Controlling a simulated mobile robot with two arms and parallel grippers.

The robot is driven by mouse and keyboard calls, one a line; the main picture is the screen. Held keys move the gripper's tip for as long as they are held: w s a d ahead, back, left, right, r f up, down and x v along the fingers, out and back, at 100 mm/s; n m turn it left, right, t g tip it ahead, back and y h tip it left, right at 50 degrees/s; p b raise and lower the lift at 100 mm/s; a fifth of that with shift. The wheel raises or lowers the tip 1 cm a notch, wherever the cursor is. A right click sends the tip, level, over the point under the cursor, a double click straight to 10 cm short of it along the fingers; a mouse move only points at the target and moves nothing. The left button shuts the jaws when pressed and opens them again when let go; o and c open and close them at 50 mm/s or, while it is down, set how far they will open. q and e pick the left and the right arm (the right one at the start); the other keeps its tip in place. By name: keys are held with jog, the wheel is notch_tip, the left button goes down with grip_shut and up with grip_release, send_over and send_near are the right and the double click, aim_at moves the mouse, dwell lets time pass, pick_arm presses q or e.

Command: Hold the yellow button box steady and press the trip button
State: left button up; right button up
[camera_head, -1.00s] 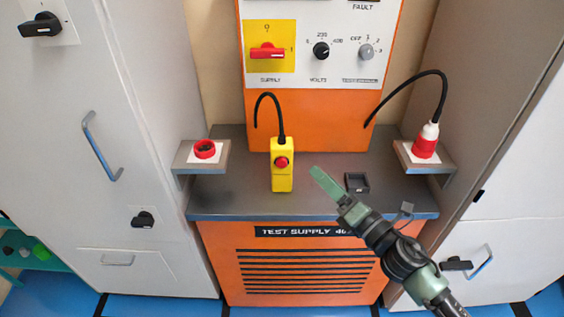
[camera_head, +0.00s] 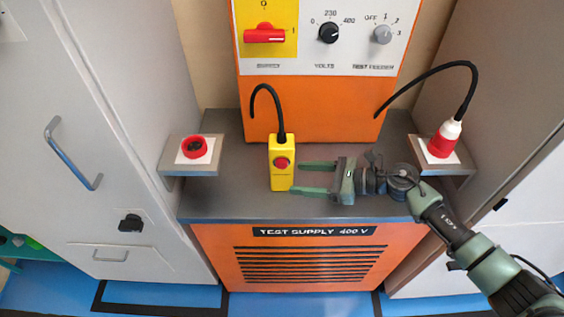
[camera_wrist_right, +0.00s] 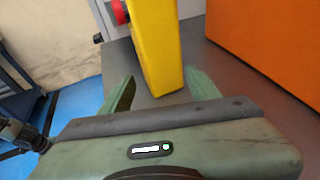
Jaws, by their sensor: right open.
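The yellow button box (camera_head: 281,181) stands upright on the grey shelf of the test supply, with a black cable rising from its top. Its red trip button (camera_head: 281,163) faces the front. My right gripper (camera_head: 301,178) is open just to the right of the box, its two green fingers pointing at it, one farther back and one nearer the front. My left gripper is not in view.
A red socket (camera_head: 194,147) sits on a bracket to the left. A red and white plug (camera_head: 443,139) with a black cable stands on the right bracket. The orange panel (camera_head: 310,115) rises behind the shelf (camera_head: 235,197). The shelf left of the box is clear.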

aim_at(286, 177)
jog(key=b+x, duration=0.1)
jog(key=x, duration=0.3)
jog(key=shift+w+a+f+b, duration=0.1)
jog(key=shift+f+b, duration=0.05)
jog(key=shift+b, duration=0.15)
jog(key=shift+w+a+f, duration=0.1)
jog(key=shift+w+a, duration=0.05)
jog(key=shift+a, duration=0.2)
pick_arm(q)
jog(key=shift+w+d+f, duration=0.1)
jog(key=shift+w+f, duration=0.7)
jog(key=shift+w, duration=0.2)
pick_arm(e)
jog(key=c, duration=0.8)
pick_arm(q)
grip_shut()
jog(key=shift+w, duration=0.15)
